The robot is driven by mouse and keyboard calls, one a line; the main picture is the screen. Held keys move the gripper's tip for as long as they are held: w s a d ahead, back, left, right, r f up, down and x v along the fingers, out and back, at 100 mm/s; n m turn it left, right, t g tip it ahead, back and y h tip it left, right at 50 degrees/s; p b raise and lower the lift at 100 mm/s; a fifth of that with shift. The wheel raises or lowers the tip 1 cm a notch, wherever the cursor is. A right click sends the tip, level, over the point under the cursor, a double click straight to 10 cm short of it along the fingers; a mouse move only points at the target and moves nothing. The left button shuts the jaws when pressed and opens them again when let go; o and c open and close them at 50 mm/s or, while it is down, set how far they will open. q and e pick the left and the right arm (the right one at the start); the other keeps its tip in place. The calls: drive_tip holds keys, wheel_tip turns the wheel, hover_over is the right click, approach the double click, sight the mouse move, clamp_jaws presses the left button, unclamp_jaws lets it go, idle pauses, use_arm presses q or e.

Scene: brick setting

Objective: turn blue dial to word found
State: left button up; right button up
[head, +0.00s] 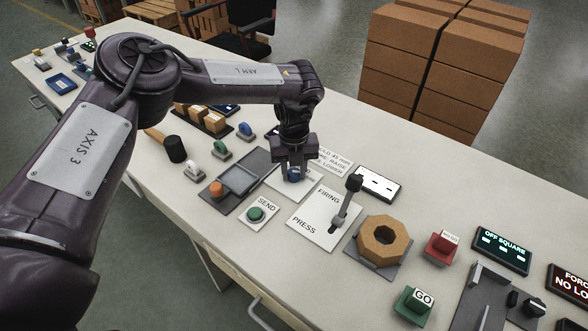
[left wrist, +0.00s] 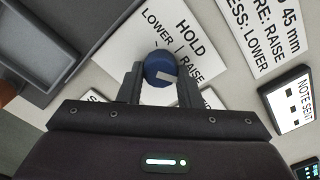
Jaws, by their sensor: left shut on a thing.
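The blue dial (head: 293,174) sits on a white plate (head: 283,190) near the middle of the table. In the left wrist view the dial (left wrist: 158,64) is round, with a white pointer mark. The plate there (left wrist: 150,28) carries the words LOWER, HOLD and RAISE. The white mark lies on the dial's lower right, towards RAISE; its exact setting is hard to tell. My left gripper (head: 294,168) points down at the dial, shut on it with one finger on each side. It also shows in the left wrist view (left wrist: 161,88). My right gripper is out of view.
A sign (head: 331,162) behind the dial mentions 45 mm, RAISE and LOWER. A display (head: 378,184) reads NOTE SENT. A FIRING/PRESS plate (head: 312,223) with an upright lever (head: 344,205) stands close right. A grey tray (head: 262,165) and green SEND button (head: 256,214) are left.

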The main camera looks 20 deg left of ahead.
use_arm(q)
drive_tip(key=shift+r, duration=0.1)
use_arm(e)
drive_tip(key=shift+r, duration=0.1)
use_arm(q)
drive_tip(key=shift+n, duration=0.4)
drive_tip(key=n+p, duration=0.2)
drive_tip(key=shift+n, duration=0.4)
drive_tip(key=n+p, duration=0.2)
drive_tip(key=n, duration=0.2)
drive_tip(key=shift+w+n, duration=0.15)
drive_tip(key=shift+n, duration=0.15)
drive_tip(key=shift+d+n+p, duration=0.1)
drive_tip(key=shift+n+p, duration=0.65)
drive_tip(key=shift+n, duration=1.05)
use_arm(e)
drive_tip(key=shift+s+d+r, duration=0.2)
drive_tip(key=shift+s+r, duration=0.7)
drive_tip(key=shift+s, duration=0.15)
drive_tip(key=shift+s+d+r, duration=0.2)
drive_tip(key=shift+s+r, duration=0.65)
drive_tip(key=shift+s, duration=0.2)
use_arm(q)
drive_tip(key=shift+w, duration=0.1)
drive_tip(key=o, duration=1)
drive_tip(key=shift+c, duration=0.2)
